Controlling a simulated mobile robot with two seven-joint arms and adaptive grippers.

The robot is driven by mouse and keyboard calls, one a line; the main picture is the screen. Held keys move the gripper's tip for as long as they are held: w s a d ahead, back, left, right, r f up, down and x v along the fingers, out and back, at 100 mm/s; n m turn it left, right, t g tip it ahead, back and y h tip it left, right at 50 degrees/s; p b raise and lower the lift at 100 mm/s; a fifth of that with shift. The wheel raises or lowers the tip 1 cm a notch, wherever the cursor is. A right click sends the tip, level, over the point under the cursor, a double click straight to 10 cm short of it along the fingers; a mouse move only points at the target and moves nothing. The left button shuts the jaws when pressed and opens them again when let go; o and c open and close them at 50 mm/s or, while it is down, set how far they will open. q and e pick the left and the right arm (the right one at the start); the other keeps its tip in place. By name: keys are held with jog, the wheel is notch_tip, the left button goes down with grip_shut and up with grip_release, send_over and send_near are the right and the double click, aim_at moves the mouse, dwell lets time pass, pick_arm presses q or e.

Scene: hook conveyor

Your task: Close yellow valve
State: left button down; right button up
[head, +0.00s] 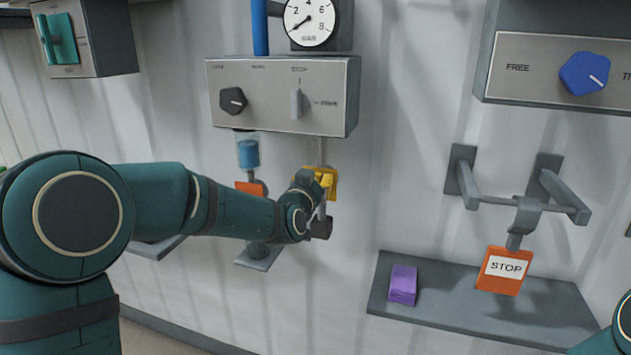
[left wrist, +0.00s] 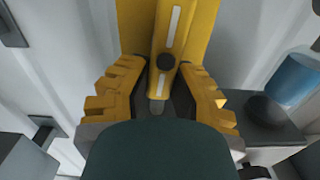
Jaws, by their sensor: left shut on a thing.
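The yellow valve (head: 332,183) is on the wall below the grey control box, on a thin vertical pipe. My left gripper (head: 318,186) is at it and covers much of it in the head view. In the left wrist view, the valve's yellow handle (left wrist: 172,38) has a white stripe and a dark round pivot, and lies in front of a yellow plate (left wrist: 131,22). The fingers of my left gripper (left wrist: 160,92) stand on either side of the handle's lower end, shut on it. My right gripper is out of view.
The control box (head: 282,95) with a black knob is directly above, with a gauge (head: 311,22) over it. A blue cylinder (head: 248,153) and an orange tag (head: 251,188) are close left. On the right, a shelf (head: 445,308) holds a purple block (head: 403,285); a STOP sign (head: 503,270) hangs above it.

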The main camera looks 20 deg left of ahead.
pick_arm(q)
jog(key=m, duration=0.2)
jog(key=d+m, duration=0.1)
jog(key=m, duration=0.1)
jog(key=shift+d+f+m, duration=0.25)
jog(key=shift+f+m, duration=0.15)
jog(key=shift+m, duration=1.75)
jog(key=shift+d+f+m, duration=0.2)
jog(key=shift+f+m, duration=0.15)
jog(key=shift+m, duration=1.85)
jog(key=shift+d+f+m, duration=0.25)
jog(key=shift+f+m, duration=0.15)
jog(key=shift+m, duration=1.75)
jog(key=c, duration=0.8)
grip_release()
jog(key=shift+f, duration=0.1)
